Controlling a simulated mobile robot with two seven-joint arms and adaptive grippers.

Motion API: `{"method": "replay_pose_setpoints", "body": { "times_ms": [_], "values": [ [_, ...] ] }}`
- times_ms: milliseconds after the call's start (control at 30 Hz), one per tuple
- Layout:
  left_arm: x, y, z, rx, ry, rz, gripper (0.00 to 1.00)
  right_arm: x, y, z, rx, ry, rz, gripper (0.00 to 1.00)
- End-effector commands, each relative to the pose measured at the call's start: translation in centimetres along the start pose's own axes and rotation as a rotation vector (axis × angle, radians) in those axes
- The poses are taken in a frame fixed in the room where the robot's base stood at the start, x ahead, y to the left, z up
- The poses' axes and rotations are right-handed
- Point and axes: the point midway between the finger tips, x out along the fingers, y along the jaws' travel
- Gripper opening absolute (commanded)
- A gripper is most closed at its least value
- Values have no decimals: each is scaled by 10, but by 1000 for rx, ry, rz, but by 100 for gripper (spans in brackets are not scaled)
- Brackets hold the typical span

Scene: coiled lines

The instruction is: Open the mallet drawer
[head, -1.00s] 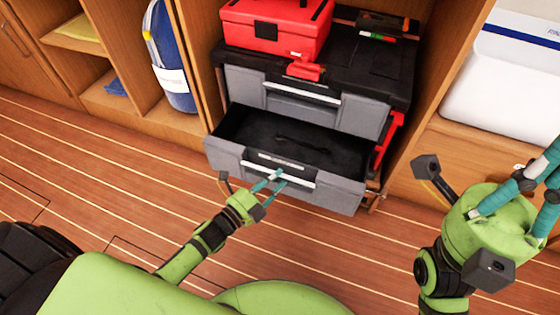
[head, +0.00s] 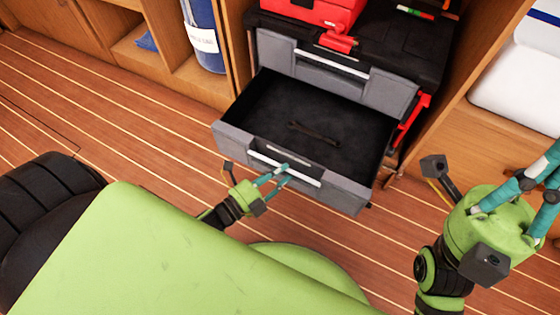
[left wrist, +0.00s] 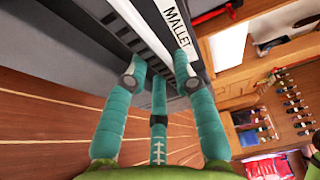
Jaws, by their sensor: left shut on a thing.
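The mallet drawer (head: 345,189) is the lower grey drawer of the black tool chest, standing well out with its dark inside showing. The left wrist view shows the word MALLET on a white label (left wrist: 177,24). A slim dark object (head: 314,131) lies on the drawer floor. My left gripper (head: 283,169) is shut on the drawer's pale handle (head: 303,177); its teal fingers also show against the front in the left wrist view (left wrist: 160,78). My right gripper (head: 525,185) is at the right edge, away from the chest, with its fingertips partly cut off.
The upper grey drawer (head: 385,92) is shut. A red toolbox (head: 310,8) sits on the chest. Wooden shelving (head: 160,65) with a blue cylinder (head: 203,30) stands left, and a wooden cabinet (head: 500,128) right. Striped floor (head: 120,110) is clear left of the drawer.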

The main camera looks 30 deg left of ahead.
Motion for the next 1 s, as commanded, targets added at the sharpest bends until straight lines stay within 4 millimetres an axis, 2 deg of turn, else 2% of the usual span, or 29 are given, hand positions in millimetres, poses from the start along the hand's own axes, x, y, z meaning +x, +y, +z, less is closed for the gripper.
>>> {"method": "replay_pose_setpoints", "body": {
  "times_ms": [33, 67, 100, 433, 567, 1000],
  "values": [
    [0, 0, 1, -3, -2, 0, 0, 0, 0, 0, 0, 0, 0, 0],
    [0, 0, 1, -3, -2, 0, 39, 0, 0, 0, 0, 0, 0, 0],
    [0, 0, 1, -3, -2, 0, 52, 0, 0, 0, 0, 0, 0, 0],
    [0, 0, 0, -1, -1, 1, 52, 0, 0, -1, 0, 2, -1, 0],
    [-11, 1, 0, -1, -1, 3, 52, 0, 0, -1, 0, 2, -1, 0],
    [-98, 1, 0, -2, -1, 4, 52, 0, 0, 0, 0, 1, 0, 0]
  ]
}}
